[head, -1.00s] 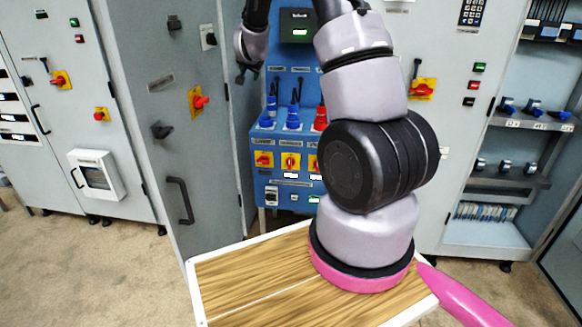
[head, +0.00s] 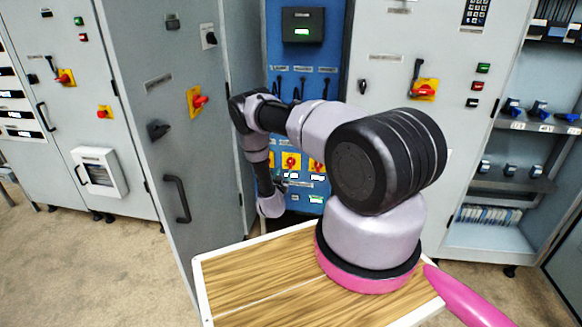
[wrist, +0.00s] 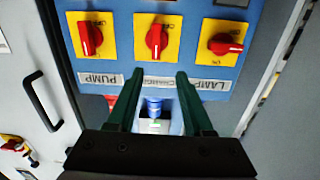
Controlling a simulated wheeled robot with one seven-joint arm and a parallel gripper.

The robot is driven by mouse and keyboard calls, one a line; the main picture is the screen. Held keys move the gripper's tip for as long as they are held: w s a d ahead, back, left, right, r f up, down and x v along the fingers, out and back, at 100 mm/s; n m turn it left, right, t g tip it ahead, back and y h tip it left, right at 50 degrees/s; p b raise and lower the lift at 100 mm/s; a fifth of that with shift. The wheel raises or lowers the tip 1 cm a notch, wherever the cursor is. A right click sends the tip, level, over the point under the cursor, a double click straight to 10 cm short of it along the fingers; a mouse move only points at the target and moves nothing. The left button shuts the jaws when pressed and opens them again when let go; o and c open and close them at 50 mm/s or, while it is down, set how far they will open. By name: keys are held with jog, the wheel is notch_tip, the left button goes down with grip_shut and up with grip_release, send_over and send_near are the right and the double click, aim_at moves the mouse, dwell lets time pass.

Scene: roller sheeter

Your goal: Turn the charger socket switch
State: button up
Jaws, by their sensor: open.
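The charger socket switch (wrist: 156,38) is a red handle on a yellow plate, the middle of three on the blue panel. In the wrist view its handle lies roughly upright in the picture. The charger label (wrist: 173,84) shows upside down and partly covered. My gripper (wrist: 157,80) is open and empty, its two dark green fingers apart across the label, with the switch just beyond the tips. I cannot tell whether they touch the panel.
The pump switch (wrist: 90,38) and lamp switch (wrist: 226,44) flank it closely. A blue plug (wrist: 154,106) shows between my fingers. A grey cabinet door (head: 180,130) stands to the left, and another grey cabinet (head: 400,60) to the right.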

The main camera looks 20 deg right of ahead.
aim_at(290, 164)
jog(key=shift+n, duration=0.3)
jog(key=x, duration=0.3)
jog(key=f+x, duration=0.1)
jog(key=x, duration=0.5)
jog(key=shift+w+d+f, duration=0.1)
jog(key=shift+d+f, duration=0.25)
jog(key=shift+d, duration=0.15)
grip_shut()
